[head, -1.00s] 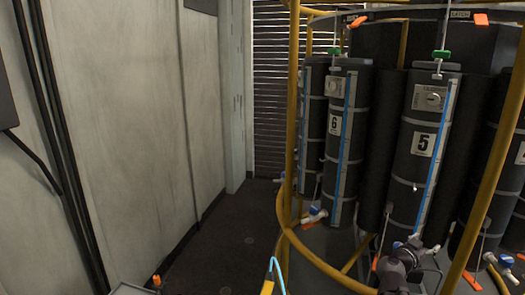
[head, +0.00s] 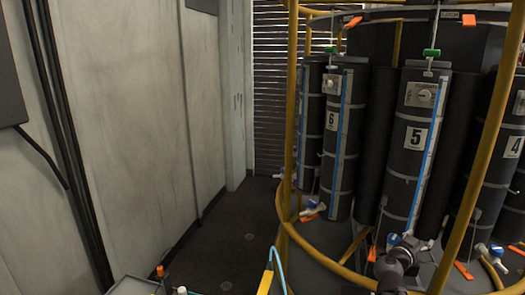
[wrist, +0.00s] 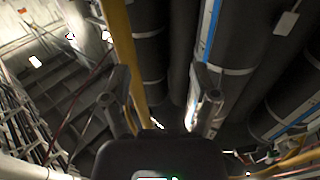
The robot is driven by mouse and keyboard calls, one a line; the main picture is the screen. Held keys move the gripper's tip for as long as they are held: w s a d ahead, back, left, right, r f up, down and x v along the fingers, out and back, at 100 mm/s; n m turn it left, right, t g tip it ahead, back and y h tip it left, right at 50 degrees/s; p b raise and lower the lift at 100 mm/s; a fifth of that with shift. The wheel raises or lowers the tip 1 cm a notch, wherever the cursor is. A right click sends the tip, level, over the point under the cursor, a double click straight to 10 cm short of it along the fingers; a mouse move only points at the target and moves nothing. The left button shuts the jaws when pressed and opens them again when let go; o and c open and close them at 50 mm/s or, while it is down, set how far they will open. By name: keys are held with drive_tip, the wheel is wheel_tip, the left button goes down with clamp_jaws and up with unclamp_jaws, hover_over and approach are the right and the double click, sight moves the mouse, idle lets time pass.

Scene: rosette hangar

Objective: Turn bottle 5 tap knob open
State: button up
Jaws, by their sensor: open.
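Bottle 5 (head: 404,165) is a tall dark cylinder with a white number label and a blue strip down its side. It stands upright in the rosette in the head view. Its blue tap knob (head: 393,239) shows small at the bottle's foot, beside my dark arm end, which partly covers the tap. My gripper (wrist: 160,88) is open in the wrist view, its two fingers apart with nothing held between them. Dark bottles and a yellow bar lie beyond the fingers. I cannot make out the knob in the wrist view, nor whether a finger touches it.
A yellow frame rail (head: 288,130) stands left of the bottles, and another yellow post (head: 484,185) crosses right of bottle 5. Bottle 6 (head: 338,150) and bottle 4 (head: 506,165) flank it. Open floor (head: 225,235) lies between the wall and the frame.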

drive_tip(key=w+a+f+n+t+y+b, duration=0.1)
drive_tip(key=w+a+n+t+y, duration=0.1)
drive_tip(key=w+a+n+y, duration=0.3)
drive_tip(key=a+f+n+t+y, duration=0.1)
drive_tip(key=a+t+y, duration=0.15)
drive_tip(key=a, duration=0.45)
drive_tip(key=w+a+f+n+t+y+b, duration=0.1)
drive_tip(key=w+a+n+t+y, duration=0.15)
drive_tip(key=a+y, duration=0.3)
drive_tip(key=s+a+f+n+g+y, duration=0.2)
drive_tip(key=a+f+n+g+y, duration=0.3)
drive_tip(key=a+f, duration=0.5)
drive_tip(key=s+a+f+m+g+h+b, duration=0.1)
drive_tip(key=s+f+g, duration=0.4)
drive_tip(key=s, duration=0.3)
drive_tip(key=s+a+f+m+g+h+b, duration=0.1)
drive_tip(key=s+a+f+g+h+b, duration=0.1)
drive_tip(key=s+f+g, duration=0.4)
drive_tip(key=s+g, duration=0.2)
drive_tip(key=shift+s+m, duration=0.35)
drive_tip(key=shift+s, duration=0.05)
